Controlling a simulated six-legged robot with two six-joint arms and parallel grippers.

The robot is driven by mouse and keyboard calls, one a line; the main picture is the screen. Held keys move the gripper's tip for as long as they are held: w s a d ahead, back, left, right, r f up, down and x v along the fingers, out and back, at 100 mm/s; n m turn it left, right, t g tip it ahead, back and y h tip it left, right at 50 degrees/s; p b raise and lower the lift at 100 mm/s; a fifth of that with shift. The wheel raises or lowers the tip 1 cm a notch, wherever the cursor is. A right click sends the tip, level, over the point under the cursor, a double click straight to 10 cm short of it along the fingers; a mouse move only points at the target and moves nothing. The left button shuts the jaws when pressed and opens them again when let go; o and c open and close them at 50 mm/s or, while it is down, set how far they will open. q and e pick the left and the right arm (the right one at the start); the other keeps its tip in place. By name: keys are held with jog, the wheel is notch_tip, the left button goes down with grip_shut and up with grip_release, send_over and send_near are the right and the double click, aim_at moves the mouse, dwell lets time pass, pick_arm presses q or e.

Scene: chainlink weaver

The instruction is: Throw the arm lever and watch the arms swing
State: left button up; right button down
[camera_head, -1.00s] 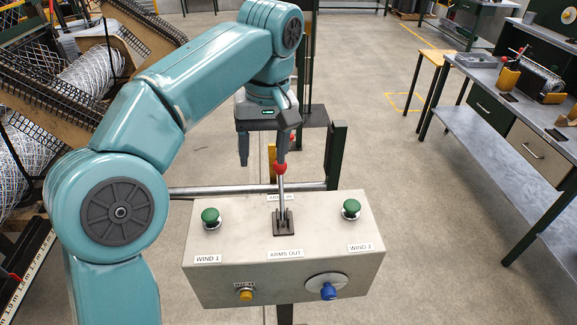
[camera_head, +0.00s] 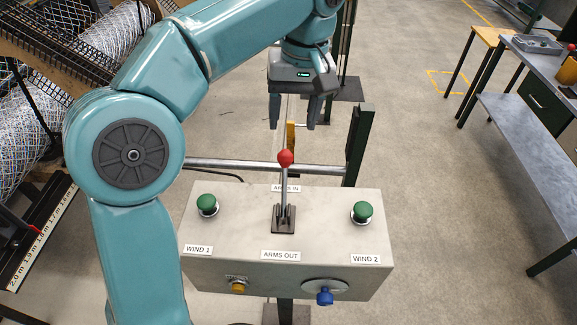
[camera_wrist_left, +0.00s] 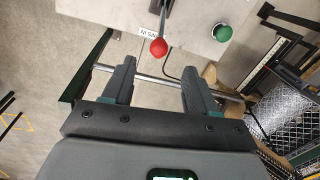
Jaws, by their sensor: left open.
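The arm lever (camera_head: 284,190) stands up from its dark slotted base on the grey control box (camera_head: 230,260), between the labels ARMS IN and ARMS OUT. Its red ball knob (camera_head: 285,158) is at the top, near the ARMS IN side. My left gripper (camera_head: 293,126) is open and empty, beyond and above the knob, apart from it. In the left wrist view the red knob (camera_wrist_left: 158,47) lies ahead of the two spread fingers (camera_wrist_left: 158,82), not between them. My right gripper is not in view.
Green buttons WIND 1 (camera_head: 207,204) and WIND 2 (camera_head: 362,211) flank the lever. A yellow button (camera_head: 238,287) and a blue knob (camera_head: 325,296) sit on the front face. A metal rail (camera_head: 240,163) and dark green post (camera_head: 358,145) stand behind the box. A workbench (camera_head: 530,120) is at right.

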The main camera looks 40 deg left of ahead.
aim_at(285, 169)
pick_arm(q)
jog(key=f, duration=0.4)
jog(key=f+b, duration=0.1)
jog(key=f, duration=0.3)
jog(key=s+a+f, duration=0.1)
jog(key=f, duration=0.4)
jog(key=shift+s+f, duration=0.2)
jog(key=shift+f, duration=0.4)
jog(key=shift+w+a, duration=0.1)
grip_shut()
